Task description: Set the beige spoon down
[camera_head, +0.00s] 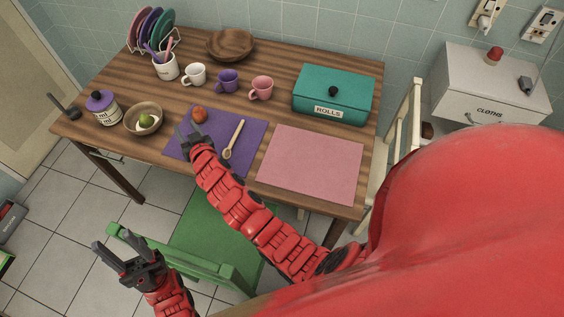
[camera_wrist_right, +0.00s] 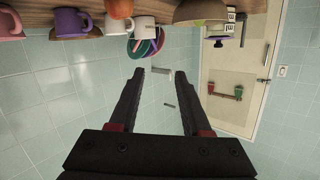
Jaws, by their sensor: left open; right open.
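The beige spoon (camera_head: 235,136) lies on the purple mat (camera_head: 255,128), bowl end toward the near side. My right gripper (camera_head: 183,132) is open and empty over the left edge of the mat, to the left of the spoon and apart from it. In the right wrist view the two fingers (camera_wrist_right: 160,78) are spread with nothing between them; I cannot see the spoon there. My left gripper (camera_head: 115,243) is open and empty, low in front of the table by the green chair.
A red-orange fruit (camera_head: 199,115) sits on the mat near my right gripper. A bowl with a green fruit (camera_head: 144,120) stands left. Several mugs (camera_head: 227,81) stand behind. A pink mat (camera_head: 312,163) and teal rolls box (camera_head: 333,94) are right. A green chair (camera_head: 205,235) is in front.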

